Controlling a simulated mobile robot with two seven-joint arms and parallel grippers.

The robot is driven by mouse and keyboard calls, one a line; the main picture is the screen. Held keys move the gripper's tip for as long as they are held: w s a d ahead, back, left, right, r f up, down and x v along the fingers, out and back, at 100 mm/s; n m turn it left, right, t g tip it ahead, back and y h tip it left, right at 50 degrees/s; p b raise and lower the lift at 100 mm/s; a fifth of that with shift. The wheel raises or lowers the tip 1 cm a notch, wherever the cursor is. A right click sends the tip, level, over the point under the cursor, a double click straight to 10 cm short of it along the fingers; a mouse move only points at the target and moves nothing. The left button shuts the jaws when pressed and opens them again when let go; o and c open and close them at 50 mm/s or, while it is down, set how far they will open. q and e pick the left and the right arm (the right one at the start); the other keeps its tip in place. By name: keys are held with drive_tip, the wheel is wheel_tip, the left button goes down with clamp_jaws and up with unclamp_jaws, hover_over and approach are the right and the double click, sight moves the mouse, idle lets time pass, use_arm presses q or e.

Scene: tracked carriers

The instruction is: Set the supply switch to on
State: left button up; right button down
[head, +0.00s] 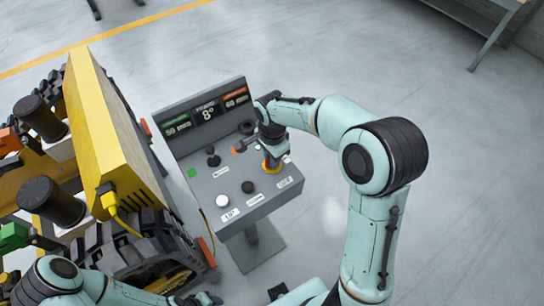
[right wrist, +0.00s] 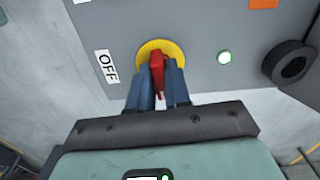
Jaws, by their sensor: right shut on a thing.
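The supply switch appears to be the red handle (right wrist: 157,64) on a round yellow plate (right wrist: 174,45) in the right wrist view. The plate also shows in the head view (head: 268,169) at the console's right side. My right gripper (right wrist: 158,90) has its blue fingers on both sides of the red handle and is shut on it. In the head view the right gripper (head: 272,154) covers most of the handle. An OFF label (right wrist: 106,66) lies left of the plate. My left gripper (head: 197,299) is at the bottom edge, its jaws unclear.
A pale round lamp (right wrist: 224,57) is beside the switch. A yellow tracked carrier (head: 95,125) stands close left. Floor behind is clear.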

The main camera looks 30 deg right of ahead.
drive_tip(key=shift+m, duration=0.5)
drive_tip(key=c, duration=1.2)
unclamp_jaws()
drive_tip(key=shift+o, duration=0.2)
use_arm(q)
drive_tip(key=shift+w+r+p, duration=0.75)
drive_tip(key=shift+w+r, duration=0.1)
drive_tip(key=shift+r, duration=0.2)
use_arm(e)
wheel_tip(320, 180, up, 14)
drive_tip(key=shift+f, duration=0.25)
